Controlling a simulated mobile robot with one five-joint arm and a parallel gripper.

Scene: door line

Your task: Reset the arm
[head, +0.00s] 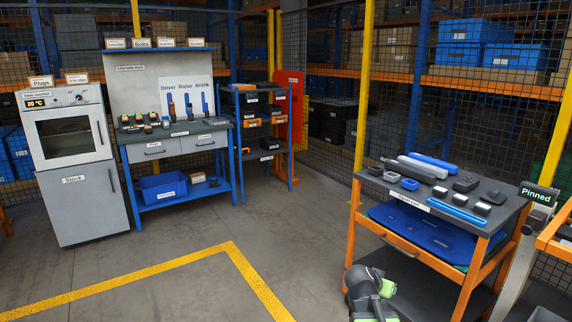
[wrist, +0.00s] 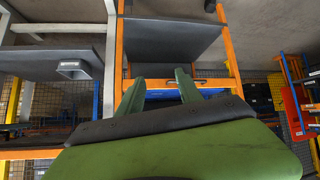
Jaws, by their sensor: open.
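My gripper (wrist: 158,84) shows in the wrist view as two green fingers standing apart, open, with nothing held between them. Beyond the fingers is the orange-framed cart (wrist: 172,42), with a strip of blue behind the fingers. In the head view, a black and green part of my arm shows at the bottom edge, low in front of the cart (head: 392,252). The fingertips cannot be made out there.
Several dark, grey and blue parts lie on the cart's top. A "Pinned" sign (head: 536,194) stands at its right. A workbench (head: 176,134), an oven (head: 70,133) on a grey cabinet and a blue rack (head: 262,125) stand behind. The floor (head: 165,265) at left is clear.

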